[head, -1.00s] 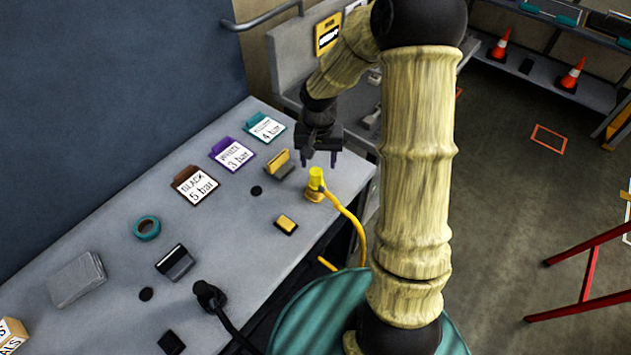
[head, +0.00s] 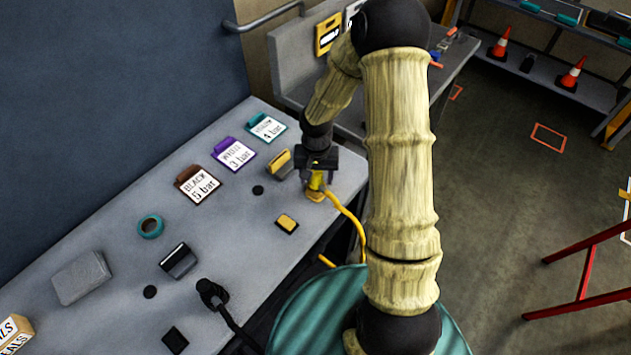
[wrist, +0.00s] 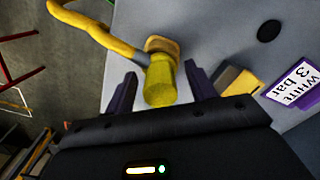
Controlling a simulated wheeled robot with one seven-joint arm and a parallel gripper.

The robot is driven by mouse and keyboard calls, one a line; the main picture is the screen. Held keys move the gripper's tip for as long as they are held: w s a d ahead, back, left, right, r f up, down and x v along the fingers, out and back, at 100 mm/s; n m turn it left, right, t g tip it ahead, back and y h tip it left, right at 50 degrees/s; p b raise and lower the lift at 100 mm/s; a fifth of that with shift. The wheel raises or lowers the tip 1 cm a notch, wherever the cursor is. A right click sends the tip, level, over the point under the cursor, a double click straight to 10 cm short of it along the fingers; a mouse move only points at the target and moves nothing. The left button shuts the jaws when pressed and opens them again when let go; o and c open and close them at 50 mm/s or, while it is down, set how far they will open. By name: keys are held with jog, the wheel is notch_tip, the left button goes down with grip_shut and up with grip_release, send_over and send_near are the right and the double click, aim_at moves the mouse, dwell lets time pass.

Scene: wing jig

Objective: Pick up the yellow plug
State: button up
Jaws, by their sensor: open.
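The yellow plug (head: 317,181) stands near the right edge of the grey bench (head: 225,262), with a yellow hose running from it over the bench edge. My gripper (head: 317,174) is at the plug from above, and its palm hides the plug's top in the head view. In the wrist view the plug (wrist: 160,80) shows between the two dark purple fingers of my gripper (wrist: 160,82). The fingers are open, with a visible gap on each side of the plug. The yellow hose (wrist: 95,30) leads off to the upper left there.
A yellow-and-grey block (head: 280,164) stands just left of my gripper, and a small yellow-topped pad (head: 287,223) lies in front. Label cards stand along the back, including the white 3 bar card (head: 236,154). A black plug (head: 211,293) with a cable stands nearer.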

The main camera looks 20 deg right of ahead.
jog(key=shift+c, duration=0.2)
dwell(0.3)
jog(key=c, duration=0.8)
jog(key=shift+c, duration=0.2)
notch_tip(320, 180, up, 10)
jog(key=shift+r+b, duration=0.1)
jog(key=shift+b, duration=0.65)
notch_tip(320, 180, up, 3)
jog(key=p, duration=0.2)
jog(key=shift+p, duration=0.3)
dwell(0.5)
